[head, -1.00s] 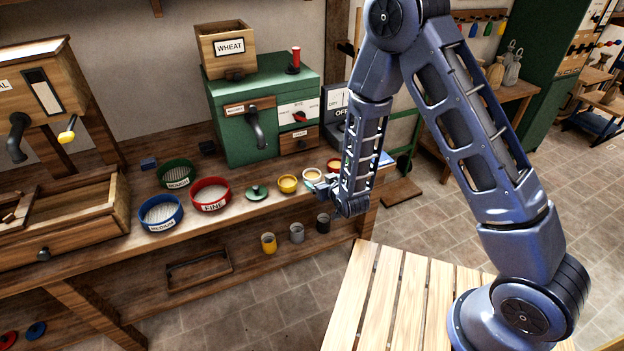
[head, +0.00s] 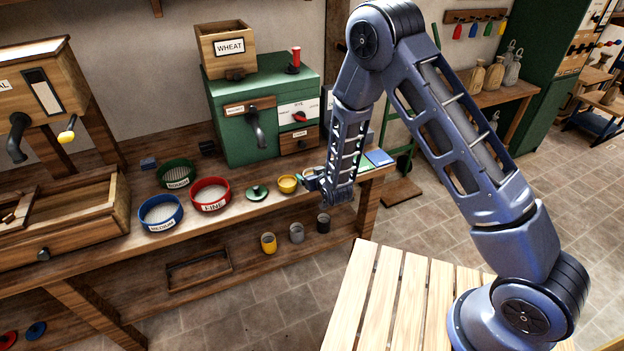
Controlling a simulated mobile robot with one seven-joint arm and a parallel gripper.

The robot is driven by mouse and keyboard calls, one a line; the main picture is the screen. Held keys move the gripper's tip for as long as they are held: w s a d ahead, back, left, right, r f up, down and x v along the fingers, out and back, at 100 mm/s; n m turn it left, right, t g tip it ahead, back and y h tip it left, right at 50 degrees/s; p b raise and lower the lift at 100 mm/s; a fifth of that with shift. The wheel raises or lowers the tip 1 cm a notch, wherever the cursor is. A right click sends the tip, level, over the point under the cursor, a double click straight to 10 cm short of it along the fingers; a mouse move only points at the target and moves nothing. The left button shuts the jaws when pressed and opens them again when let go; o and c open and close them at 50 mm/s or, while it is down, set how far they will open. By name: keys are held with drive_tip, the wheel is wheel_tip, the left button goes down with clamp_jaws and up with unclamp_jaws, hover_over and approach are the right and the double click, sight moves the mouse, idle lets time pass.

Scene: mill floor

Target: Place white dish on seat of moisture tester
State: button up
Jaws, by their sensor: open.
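My gripper (head: 307,179) hangs over the bench's front edge, just right of the yellow dish (head: 287,184). It is small in the picture and nothing shows held in it. The white dish is not visible now; my gripper and forearm cover the place where it stood. The moisture tester (head: 327,101) is a dark grey unit behind my forearm, right of the green mill. Only slivers of it show, and its seat is hidden.
Green (head: 177,173), red (head: 210,194) and blue (head: 161,213) sieves and a green lid (head: 258,192) stand left on the bench. A blue pad (head: 379,157) lies at its right end. Yellow, grey and dark cups stand on the lower shelf. The green mill (head: 263,115) stands behind.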

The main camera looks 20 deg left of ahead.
drive_tip(key=c, duration=1.2)
drive_tip(key=shift+r, duration=0.1)
